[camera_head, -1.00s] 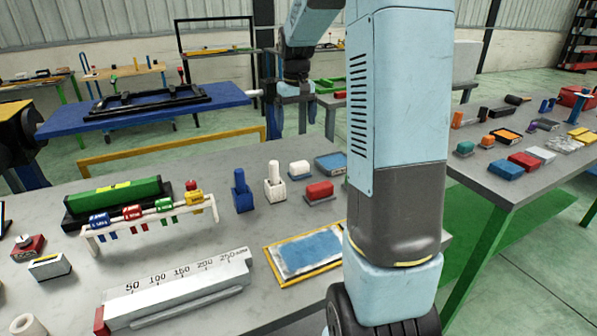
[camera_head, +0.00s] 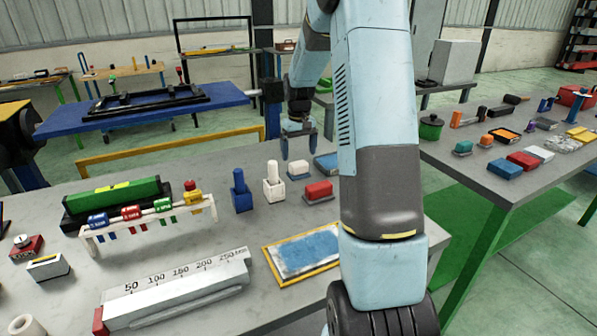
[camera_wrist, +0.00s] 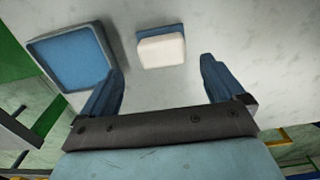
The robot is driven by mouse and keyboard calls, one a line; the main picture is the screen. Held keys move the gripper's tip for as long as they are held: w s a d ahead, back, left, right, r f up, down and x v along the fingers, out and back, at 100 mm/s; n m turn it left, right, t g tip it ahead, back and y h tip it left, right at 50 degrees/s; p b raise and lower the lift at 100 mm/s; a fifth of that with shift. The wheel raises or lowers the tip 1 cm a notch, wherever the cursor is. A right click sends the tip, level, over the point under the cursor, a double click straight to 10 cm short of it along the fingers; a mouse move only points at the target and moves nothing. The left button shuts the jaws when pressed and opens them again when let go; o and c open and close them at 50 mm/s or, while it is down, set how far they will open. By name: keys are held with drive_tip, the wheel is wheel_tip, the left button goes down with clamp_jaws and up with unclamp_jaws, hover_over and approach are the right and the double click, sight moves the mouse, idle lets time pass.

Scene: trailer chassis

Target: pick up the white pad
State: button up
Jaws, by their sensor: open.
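The white pad (camera_head: 299,167) is a small white block on a blue-grey base, standing on the grey table beside the red pad. In the wrist view the white pad (camera_wrist: 162,51) lies just beyond the fingertips, roughly centred between them. My gripper (camera_head: 298,150) is above and behind the white pad in the head view. In the wrist view my gripper (camera_wrist: 161,75) has its two blue fingers spread apart, with nothing between them. The fingers do not touch the pad.
A blue-topped tray (camera_wrist: 72,58) lies close to my left finger in the wrist view. A red pad (camera_head: 318,190), a white stamp-like piece (camera_head: 274,184) and a blue one (camera_head: 241,192) stand nearby.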

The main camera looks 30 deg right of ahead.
sight(298, 163)
drive_tip(key=shift+s+a+f, duration=0.1)
drive_tip(key=shift+f, duration=1.3)
drive_tip(key=shift+s+a+f, duration=0.1)
drive_tip(key=shift+f, duration=1.3)
drive_tip(key=c, duration=1.2)
drive_tip(key=shift+c, duration=0.3)
drive_tip(key=shift+r, duration=0.15)
